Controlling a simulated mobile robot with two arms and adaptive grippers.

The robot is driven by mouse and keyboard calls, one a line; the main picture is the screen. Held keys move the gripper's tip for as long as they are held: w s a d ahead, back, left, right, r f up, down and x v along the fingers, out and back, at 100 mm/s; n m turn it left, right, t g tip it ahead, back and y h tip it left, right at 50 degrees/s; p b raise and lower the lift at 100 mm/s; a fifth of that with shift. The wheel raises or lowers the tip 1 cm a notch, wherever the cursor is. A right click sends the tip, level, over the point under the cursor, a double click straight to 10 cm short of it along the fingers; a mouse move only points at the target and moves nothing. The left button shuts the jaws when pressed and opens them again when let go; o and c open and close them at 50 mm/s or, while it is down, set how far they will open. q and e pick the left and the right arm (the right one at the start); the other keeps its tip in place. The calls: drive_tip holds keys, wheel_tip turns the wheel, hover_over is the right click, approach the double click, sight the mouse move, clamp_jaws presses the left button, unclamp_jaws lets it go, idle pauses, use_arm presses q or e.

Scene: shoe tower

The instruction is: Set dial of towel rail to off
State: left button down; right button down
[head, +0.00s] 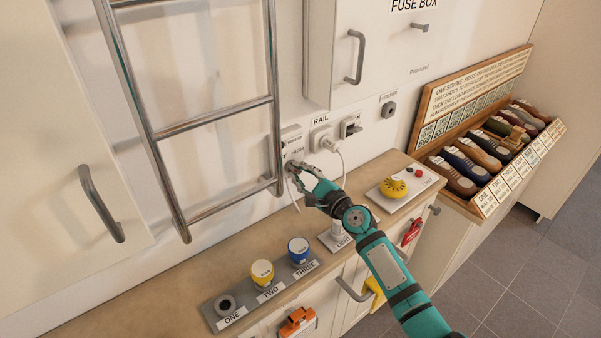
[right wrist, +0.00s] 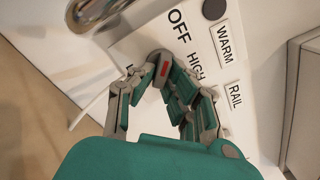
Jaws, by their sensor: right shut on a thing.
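The towel rail (head: 213,121) is a chrome ladder on the wall in the head view. Its white control box (head: 291,138) is beside it, and shows in the right wrist view with printed OFF, HIGH and WARM RAIL labels; another label is mostly hidden. The grey dial (right wrist: 161,59) with a red mark sits below OFF and left of HIGH. The setting it points to is hard to tell. My right gripper (head: 296,170) is at the box with its fingers shut on the dial, also in the right wrist view (right wrist: 160,82). My left gripper is not in view.
A white plug and cable (head: 330,143) are just right of the box. The rail's chrome tube is close on the left. Below are a counter with a button panel (head: 250,311), a yellow knob (head: 393,187) and a lamp base. A shoe rack (head: 459,200) stands right.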

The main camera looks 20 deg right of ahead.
drive_tip(key=shift+f, duration=0.2)
drive_tip(key=c, duration=1.4)
unclamp_jaws()
drive_tip(key=shift+o, duration=0.2)
drive_tip(key=shift+r, duration=0.15)
drive_tip(key=v, duration=1.2)
